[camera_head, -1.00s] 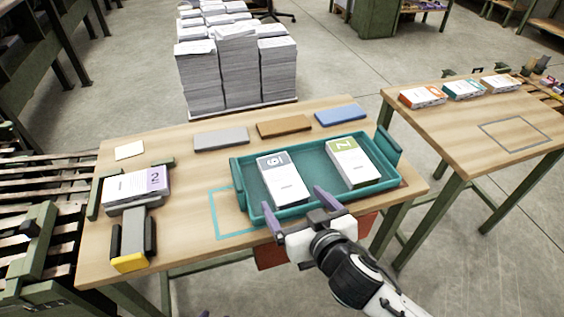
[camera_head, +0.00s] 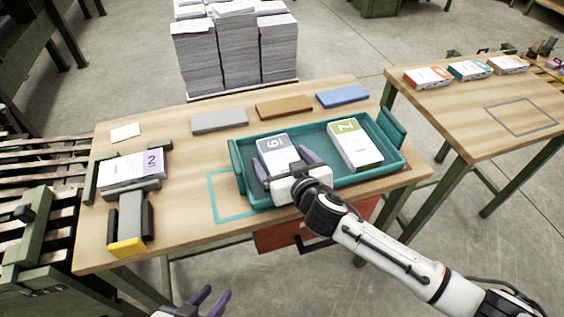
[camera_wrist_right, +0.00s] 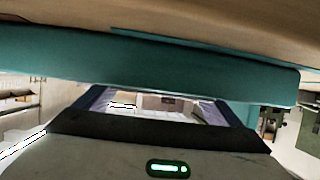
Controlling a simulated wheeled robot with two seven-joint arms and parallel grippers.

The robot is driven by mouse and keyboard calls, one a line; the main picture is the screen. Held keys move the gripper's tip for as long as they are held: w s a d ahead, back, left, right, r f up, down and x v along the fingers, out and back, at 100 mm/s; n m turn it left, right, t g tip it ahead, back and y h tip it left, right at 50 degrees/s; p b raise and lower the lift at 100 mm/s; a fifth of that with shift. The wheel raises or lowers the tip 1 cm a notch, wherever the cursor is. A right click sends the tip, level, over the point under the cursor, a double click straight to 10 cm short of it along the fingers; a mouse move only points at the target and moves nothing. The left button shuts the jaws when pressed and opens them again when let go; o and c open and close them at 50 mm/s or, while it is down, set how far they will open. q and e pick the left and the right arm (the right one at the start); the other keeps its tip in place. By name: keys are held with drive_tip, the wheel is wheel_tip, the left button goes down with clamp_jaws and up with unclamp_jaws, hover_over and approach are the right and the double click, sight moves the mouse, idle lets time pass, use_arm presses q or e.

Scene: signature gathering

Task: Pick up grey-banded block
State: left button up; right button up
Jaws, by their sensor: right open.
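The grey-banded block (camera_head: 275,147) is a white stack with a grey band at its far end, lying in the left half of the teal tray (camera_head: 236,178). My right gripper (camera_head: 282,159) is open over the block, one finger toward each side; its body hides the block's near part. I cannot tell if the fingers touch it. In the right wrist view the teal tray wall (camera_wrist_right: 150,58) crosses above the spread fingers of the right gripper (camera_wrist_right: 152,95); the block is not clear there. My left gripper (camera_head: 216,293) is open and empty at the bottom edge, before the table.
A green-banded block (camera_head: 354,147) lies in the tray's right half. A purple-banded block (camera_head: 133,168) rests on a stand at left, near a grey and yellow device (camera_head: 130,223). Grey (camera_head: 219,121), brown (camera_head: 284,107) and blue (camera_head: 342,96) slabs line the back.

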drive_tip(key=c, duration=1.2)
drive_tip(key=shift+w+r, duration=0.1)
drive_tip(key=shift+r, duration=0.05)
drive_tip(key=shift+c, duration=0.6)
